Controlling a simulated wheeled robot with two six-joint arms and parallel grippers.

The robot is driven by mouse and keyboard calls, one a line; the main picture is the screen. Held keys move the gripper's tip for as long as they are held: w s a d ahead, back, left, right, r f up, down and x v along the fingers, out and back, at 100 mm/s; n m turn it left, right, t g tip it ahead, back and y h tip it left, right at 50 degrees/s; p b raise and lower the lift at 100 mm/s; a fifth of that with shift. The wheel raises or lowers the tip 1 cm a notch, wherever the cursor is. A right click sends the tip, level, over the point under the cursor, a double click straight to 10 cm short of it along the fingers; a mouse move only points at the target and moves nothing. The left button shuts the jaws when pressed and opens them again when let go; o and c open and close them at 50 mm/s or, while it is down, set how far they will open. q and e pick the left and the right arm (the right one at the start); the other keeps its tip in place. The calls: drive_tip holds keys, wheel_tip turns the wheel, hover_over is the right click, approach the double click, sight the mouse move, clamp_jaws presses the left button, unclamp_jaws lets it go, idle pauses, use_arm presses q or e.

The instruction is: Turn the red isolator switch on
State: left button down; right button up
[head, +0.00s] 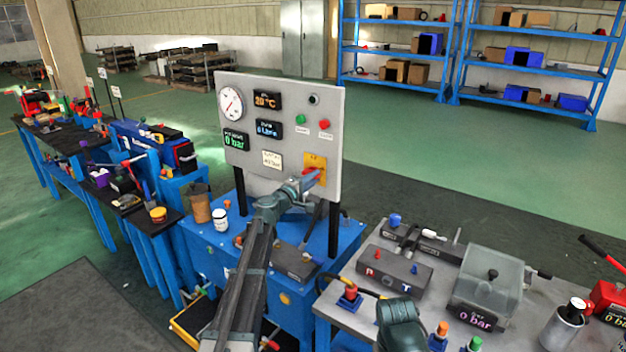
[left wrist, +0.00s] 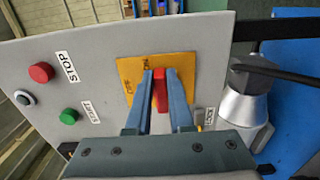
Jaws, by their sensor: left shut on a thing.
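The red isolator switch (head: 311,171) sits on a yellow plate (head: 320,160) at the panel's lower right. My left gripper (head: 309,178) reaches up to it from below in the head view. In the left wrist view, the red handle (left wrist: 160,92) stands between the two blue fingers (left wrist: 160,85), which are shut on it. The handle runs roughly across the panel's width. The yellow plate (left wrist: 128,70) has small dark marks too small to read.
The grey panel (head: 270,95) carries a gauge, displays, a green button (left wrist: 69,116) and a red button (left wrist: 40,72). A grey bench (head: 350,270) stands at right.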

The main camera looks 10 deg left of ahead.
use_arm(q)
drive_tip(key=shift+s, duration=0.1)
idle(0.3)
drive_tip(key=c, duration=0.8)
unclamp_jaws()
drive_tip(key=v, duration=1.3)
drive_tip(key=shift+s, duration=0.35)
